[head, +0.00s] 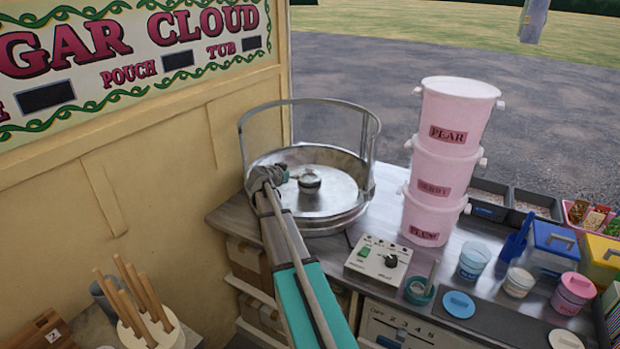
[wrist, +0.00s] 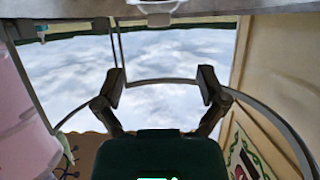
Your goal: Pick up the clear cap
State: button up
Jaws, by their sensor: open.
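I cannot make out a clear cap for certain in either view. In the head view, my arm reaches over the left rim of the round metal floss pan (head: 330,206), left of the knob-like spinner head (head: 309,181) at its middle. My gripper (wrist: 161,82) shows in the wrist view with its two fingers wide apart and nothing between them. In that view, which looks upside down, a pale round part (wrist: 156,8) is at the top edge, apart from the fingers.
A metal hoop (head: 300,101) stands around the pan. Pink tubs (head: 444,165) are stacked to its right. A control box (head: 378,259), blue cup (head: 473,262), teal-rimmed container (head: 420,292) and blue lid (head: 459,304) stand on the counter. The cream sign wall (head: 150,180) is close at left.

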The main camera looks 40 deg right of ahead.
dwell(0.3)
jog(key=b, duration=0.3)
send_near(309, 170)
jog(key=x, duration=0.4)
jog(key=shift+w+d+f, duration=0.3)
jog(key=shift+w+d, duration=0.05)
jog(key=shift+d, duration=0.1)
jog(key=shift+b+x, duration=1.15)
jog(key=shift+x, duration=1.6)
jog(key=c, duration=1.3)
